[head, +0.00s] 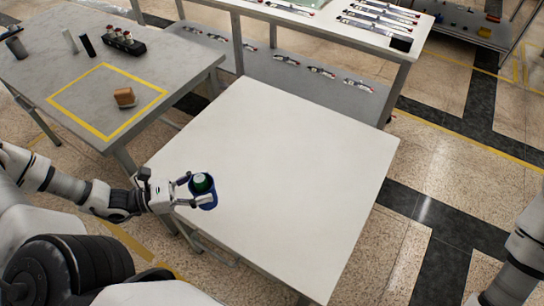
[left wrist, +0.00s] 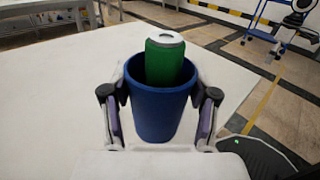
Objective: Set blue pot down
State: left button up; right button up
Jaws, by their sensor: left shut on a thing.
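The blue pot (head: 207,200) is at the left edge of the white table (head: 290,170) in the head view, held in my left gripper (head: 190,191). In the left wrist view the blue pot (left wrist: 158,110) stands upright between the two fingers of my left gripper (left wrist: 160,118), which is shut on its sides. A green cylinder (left wrist: 165,62) with a pale top stands inside the pot. I cannot tell whether the pot's base touches the white table. My right gripper is out of view; only part of my right arm shows at the right edge.
The white table is otherwise bare. A grey table (head: 190,62) at the left has a yellow taped square with a brown block (head: 124,97) in it, and a black holder (head: 124,42) behind. A bench with tools (head: 375,20) stands beyond the white table.

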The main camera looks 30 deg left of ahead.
pick_arm(q)
jog(key=shift+s+a, duration=0.1)
jog(key=shift+a, duration=0.05)
jog(key=shift+s+a+f+p, duration=0.15)
jog(key=shift+s+p, duration=0.2)
jog(key=shift+s, duration=0.45)
jog(key=shift+t, duration=0.3)
jog(key=shift+w+f+b, duration=0.2)
jog(key=shift+f+b, duration=0.15)
jog(key=shift+b, duration=0.05)
jog(key=w+d+f+b, duration=0.2)
jog(key=w+d+b, duration=0.1)
jog(key=w+b, duration=0.4)
jog(key=b, duration=1.3)
send_over(250, 185)
notch_tip(250, 185, down, 3)
jog(key=shift+r, duration=0.1)
jog(key=shift+p, duration=0.3)
jog(key=shift+r, duration=0.1)
